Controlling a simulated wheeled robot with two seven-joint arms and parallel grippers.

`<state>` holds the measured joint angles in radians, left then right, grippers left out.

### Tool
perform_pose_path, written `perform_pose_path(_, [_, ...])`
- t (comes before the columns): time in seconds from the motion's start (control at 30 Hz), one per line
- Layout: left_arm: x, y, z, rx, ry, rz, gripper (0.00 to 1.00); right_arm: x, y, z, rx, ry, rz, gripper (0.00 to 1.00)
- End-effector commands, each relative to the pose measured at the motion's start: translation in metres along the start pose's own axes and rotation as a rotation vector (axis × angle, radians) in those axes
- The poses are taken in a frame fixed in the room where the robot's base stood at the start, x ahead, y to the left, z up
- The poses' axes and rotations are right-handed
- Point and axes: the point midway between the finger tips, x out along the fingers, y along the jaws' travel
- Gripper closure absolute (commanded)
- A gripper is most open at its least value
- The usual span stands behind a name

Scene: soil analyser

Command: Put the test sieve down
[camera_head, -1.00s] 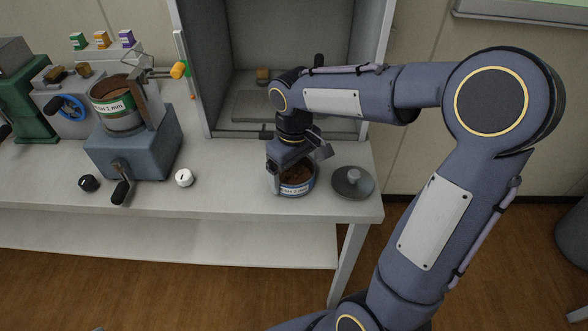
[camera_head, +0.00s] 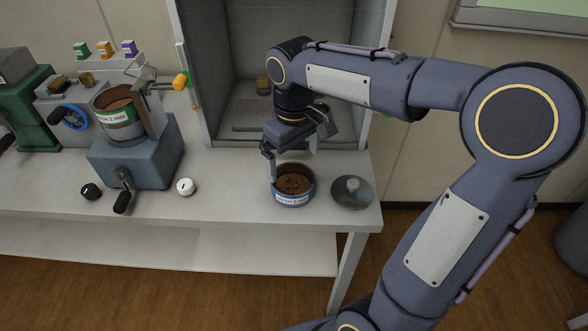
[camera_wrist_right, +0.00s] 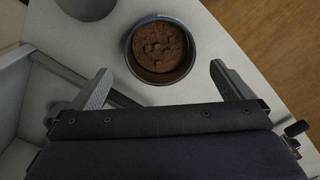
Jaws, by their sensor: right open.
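The test sieve (camera_head: 293,198) stands upright on the white table near its right end. It is a round metal pan with a pale label, and brown soil with a few lumps fills it. It also shows in the right wrist view (camera_wrist_right: 160,78), beyond the two fingers. My right gripper (camera_head: 291,158) is open and empty, just above and behind the sieve. In the right wrist view its fingers (camera_wrist_right: 160,86) stand wide apart and appear clear of the sieve's rim. My left gripper is not in view.
A grey lid with a knob (camera_head: 352,191) lies right of the sieve. An open grey cabinet (camera_head: 222,130) stands behind. A blue-grey machine (camera_head: 142,160) holding another sieve (camera_head: 120,122) is at left, with black (camera_head: 91,191) and white (camera_head: 186,187) knobs before it. The table's middle (camera_head: 230,190) is clear.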

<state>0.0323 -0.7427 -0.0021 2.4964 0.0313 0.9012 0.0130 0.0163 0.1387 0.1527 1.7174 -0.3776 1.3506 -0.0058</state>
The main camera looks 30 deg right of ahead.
Motion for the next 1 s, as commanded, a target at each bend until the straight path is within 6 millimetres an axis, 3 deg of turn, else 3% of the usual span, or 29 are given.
perform_pose_path(0.1, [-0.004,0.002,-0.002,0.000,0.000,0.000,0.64,-0.024,0.000,0.000,0.000,0.002,-0.001,0.00])
perform_pose_path(0.3, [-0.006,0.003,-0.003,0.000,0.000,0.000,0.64,-0.043,0.000,0.001,0.002,0.002,-0.002,0.00])
perform_pose_path(0.47, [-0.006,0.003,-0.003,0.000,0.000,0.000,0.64,-0.044,-0.006,0.031,0.041,0.069,-0.035,0.00])
perform_pose_path(0.7, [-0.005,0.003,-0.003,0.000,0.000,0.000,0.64,-0.016,-0.042,0.113,0.210,0.310,-0.179,0.00])
perform_pose_path(0.83, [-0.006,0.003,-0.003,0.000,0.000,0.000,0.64,0.005,-0.063,0.140,0.301,0.427,-0.253,0.00])
perform_pose_path(1.0, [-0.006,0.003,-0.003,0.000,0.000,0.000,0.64,0.022,-0.078,0.154,0.367,0.504,-0.306,0.00])
